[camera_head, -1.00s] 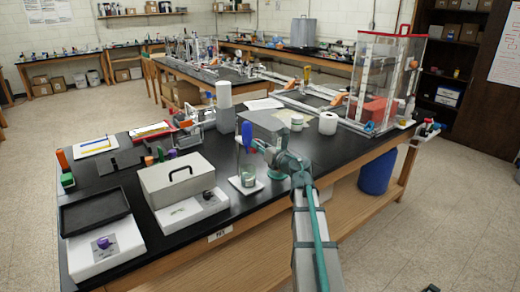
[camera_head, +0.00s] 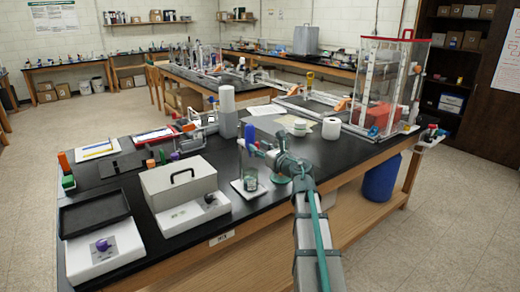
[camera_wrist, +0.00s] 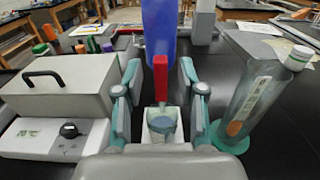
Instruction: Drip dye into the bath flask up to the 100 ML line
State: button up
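The bath flask (camera_head: 250,182) is a small clear vessel on a white tile near the bench's front edge; in the wrist view its mouth (camera_wrist: 162,124) is straight ahead. A dropper with a blue bulb (camera_head: 249,137) stands upright above it. In the wrist view its large blue bulb (camera_wrist: 160,30) runs off the top edge, and a red part (camera_wrist: 160,78) below narrows toward the flask. My gripper (camera_wrist: 160,75) has a finger on each side of the red part; small gaps seem to show, and contact is unclear. The flask's 100 ML line and liquid level are unreadable.
A clear tall vessel on a green base (camera_wrist: 245,105) stands close on the right. A grey box with a black handle (camera_wrist: 60,80) and a white unit with a dark knob (camera_wrist: 68,130) are on the left.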

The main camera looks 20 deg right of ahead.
jog(key=shift+s, duration=0.1)
jog(key=s+d, duration=0.2)
jog(key=s, duration=0.9)
jog(key=shift+s+d, duration=0.15)
jog(key=shift+s, duration=0.2)
